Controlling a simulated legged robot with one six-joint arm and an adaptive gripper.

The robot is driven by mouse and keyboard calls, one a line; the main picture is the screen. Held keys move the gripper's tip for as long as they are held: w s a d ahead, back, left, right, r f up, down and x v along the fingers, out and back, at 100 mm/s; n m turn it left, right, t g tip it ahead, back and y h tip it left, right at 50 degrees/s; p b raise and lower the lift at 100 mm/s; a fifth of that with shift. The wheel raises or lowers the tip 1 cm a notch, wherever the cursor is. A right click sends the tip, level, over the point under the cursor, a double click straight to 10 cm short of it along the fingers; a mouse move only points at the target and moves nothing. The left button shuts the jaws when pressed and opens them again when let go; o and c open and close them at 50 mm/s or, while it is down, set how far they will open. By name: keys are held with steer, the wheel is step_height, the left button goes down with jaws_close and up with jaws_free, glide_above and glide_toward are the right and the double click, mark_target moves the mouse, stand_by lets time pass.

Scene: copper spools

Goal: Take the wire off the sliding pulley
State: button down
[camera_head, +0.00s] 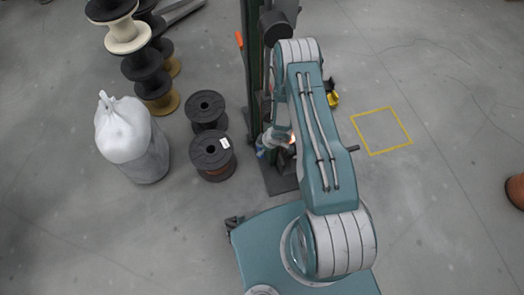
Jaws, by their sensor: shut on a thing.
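A dark green upright stand (249,75) rises beside my arm, with a dark base plate (281,181) on the floor. My arm bends over and down beside it. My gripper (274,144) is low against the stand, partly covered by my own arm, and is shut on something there. The sliding pulley is not clearly distinguishable, and the exact contact at the fingertips is hidden.
Two dark spools (213,156) stand left of the stand. A tied white sack (132,140) is further left, below a tall stack of spools (145,65). A yellow square (381,131) marks clear floor at right. An orange-brown object (515,190) sits at the right edge.

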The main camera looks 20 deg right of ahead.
steer(key=shift+a+r, duration=0.15)
steer(key=shift+r, duration=1.05)
steer(key=shift+a+r, duration=0.1)
steer(key=shift+r, duration=1.05)
